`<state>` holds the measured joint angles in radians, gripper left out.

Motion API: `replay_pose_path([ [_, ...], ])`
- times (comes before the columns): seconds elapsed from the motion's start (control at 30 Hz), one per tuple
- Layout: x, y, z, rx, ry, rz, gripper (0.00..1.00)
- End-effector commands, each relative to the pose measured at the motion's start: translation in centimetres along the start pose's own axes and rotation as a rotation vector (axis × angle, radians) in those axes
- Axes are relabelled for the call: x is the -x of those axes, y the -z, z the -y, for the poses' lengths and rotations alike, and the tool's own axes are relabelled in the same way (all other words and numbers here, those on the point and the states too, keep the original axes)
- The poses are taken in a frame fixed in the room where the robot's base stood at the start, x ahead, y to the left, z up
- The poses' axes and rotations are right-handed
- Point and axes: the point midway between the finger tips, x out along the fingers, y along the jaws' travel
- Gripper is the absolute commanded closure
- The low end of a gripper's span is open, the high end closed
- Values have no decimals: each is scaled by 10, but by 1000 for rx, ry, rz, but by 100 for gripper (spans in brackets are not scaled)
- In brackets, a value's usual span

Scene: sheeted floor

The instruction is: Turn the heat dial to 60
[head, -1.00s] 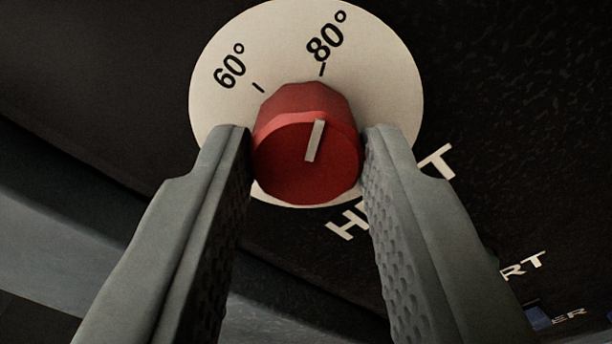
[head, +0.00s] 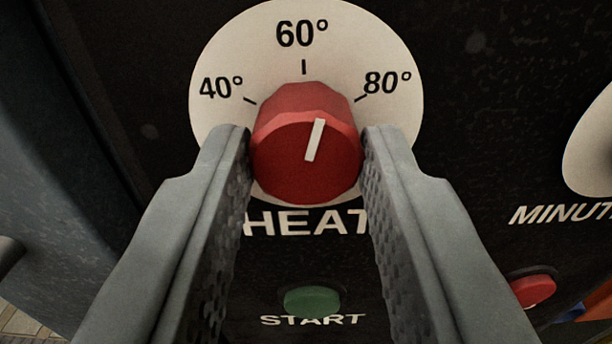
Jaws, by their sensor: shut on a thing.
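The red heat dial (head: 290,160) sits in the middle of the head view on a cream scale plate (head: 230,50) marked 40°, 60° and 80°. The dial's white pointer line leans slightly right of straight up, close to the 60° mark at the top and a little to its 80° side. My gripper (head: 306,150) is shut on the dial, with one grey finger on its left side and one on its right. The fingers partly hide the lower plate and the edges of the HEAT label (head: 306,222).
A green START button (head: 312,301) lies below the dial between the fingers. A red button (head: 533,290) is at the lower right, beside the right finger. Part of a second cream dial plate (head: 593,150), above MINUT lettering, shows at the right edge.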

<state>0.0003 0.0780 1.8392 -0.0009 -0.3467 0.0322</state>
Motion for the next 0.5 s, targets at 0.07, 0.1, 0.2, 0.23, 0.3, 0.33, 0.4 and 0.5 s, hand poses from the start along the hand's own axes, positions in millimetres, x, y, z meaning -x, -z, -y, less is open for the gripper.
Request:
replay_pose_path([
  [0.07,0,-1,0,55,0,2,93],
  [0.1,0,-1,0,81,0,2,93],
  [0.2,0,-1,0,138,0,2,93],
  [0.23,0,-1,0,153,0,2,93],
  [0.3,0,-1,0,183,0,2,93],
  [0.33,0,-1,0,194,0,2,93],
  [0.4,0,-1,0,216,0,2,93],
  [0.5,0,-1,0,238,0,2,93],
])
